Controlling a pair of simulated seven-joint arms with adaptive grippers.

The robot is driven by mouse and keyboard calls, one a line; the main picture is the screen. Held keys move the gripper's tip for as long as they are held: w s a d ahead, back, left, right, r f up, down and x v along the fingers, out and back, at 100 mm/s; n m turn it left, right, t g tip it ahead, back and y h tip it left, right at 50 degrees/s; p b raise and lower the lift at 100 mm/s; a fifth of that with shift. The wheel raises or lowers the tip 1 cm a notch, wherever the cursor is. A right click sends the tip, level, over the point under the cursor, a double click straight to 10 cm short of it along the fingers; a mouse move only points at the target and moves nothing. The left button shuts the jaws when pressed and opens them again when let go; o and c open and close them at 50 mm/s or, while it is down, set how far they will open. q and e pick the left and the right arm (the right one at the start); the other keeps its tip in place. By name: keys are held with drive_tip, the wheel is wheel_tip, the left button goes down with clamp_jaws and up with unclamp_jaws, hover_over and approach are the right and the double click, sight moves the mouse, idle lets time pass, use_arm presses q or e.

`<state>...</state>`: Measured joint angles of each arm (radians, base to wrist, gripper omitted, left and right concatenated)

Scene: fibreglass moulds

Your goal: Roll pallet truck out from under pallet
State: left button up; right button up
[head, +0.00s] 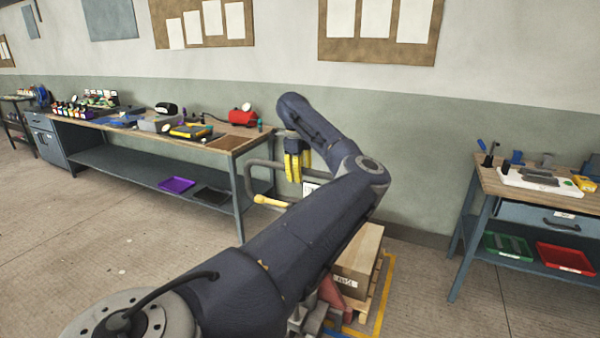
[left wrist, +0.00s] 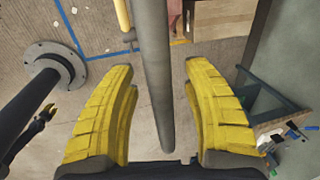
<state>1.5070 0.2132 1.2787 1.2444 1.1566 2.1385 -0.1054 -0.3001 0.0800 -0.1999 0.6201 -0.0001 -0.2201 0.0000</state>
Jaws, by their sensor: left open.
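The pallet truck's grey looped handle with a yellow grip (head: 270,201) rises in front of the wall in the head view. Its red body (head: 330,291) is mostly hidden behind my arm. The wooden pallet (head: 377,290) carries a box. My left gripper (head: 297,165) points down at the handle's top. In the left wrist view its yellow fingers (left wrist: 160,72) are open on either side of the grey handle bar (left wrist: 152,40), with gaps on both sides.
A wooden box (head: 358,262) with a label stands on the pallet, inside yellow floor lines (head: 385,296). A long workbench (head: 160,140) with tools is at left, and another bench (head: 540,190) with trays at right. Open floor (head: 70,240) lies at front left.

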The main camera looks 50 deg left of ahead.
use_arm(q)
clamp_jaws()
idle(0.4)
drive_tip(key=shift+s, duration=0.1)
